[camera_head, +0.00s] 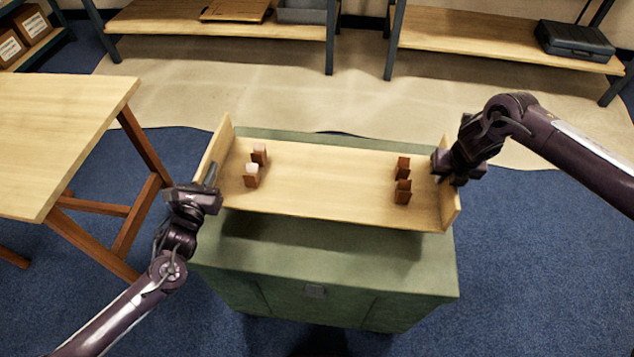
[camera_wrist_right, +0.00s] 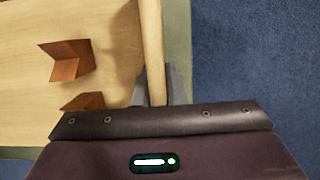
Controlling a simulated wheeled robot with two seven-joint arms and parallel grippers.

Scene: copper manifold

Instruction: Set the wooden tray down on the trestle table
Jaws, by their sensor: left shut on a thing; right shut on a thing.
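The wooden tray (camera_head: 325,185) is held level above a green cabinet, with its shadow on the cabinet's front part. It has a raised wall at each end and small copper-brown angled blocks standing on it, two near the left end (camera_head: 252,176) and two near the right end (camera_head: 403,190). My left gripper (camera_head: 208,182) is shut on the left end wall. My right gripper (camera_head: 443,168) is shut on the right end wall; the right wrist view shows its fingers (camera_wrist_right: 155,88) on either side of that wall. The trestle table (camera_head: 65,130) stands at the left, its visible top bare.
The green cabinet (camera_head: 320,255) is beneath the tray. Shelves along the back hold a wooden board (camera_head: 236,10), a grey bin (camera_head: 302,11) and a black case (camera_head: 575,40). Boxes (camera_head: 30,22) sit at the far left. Blue floor lies between table and cabinet.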

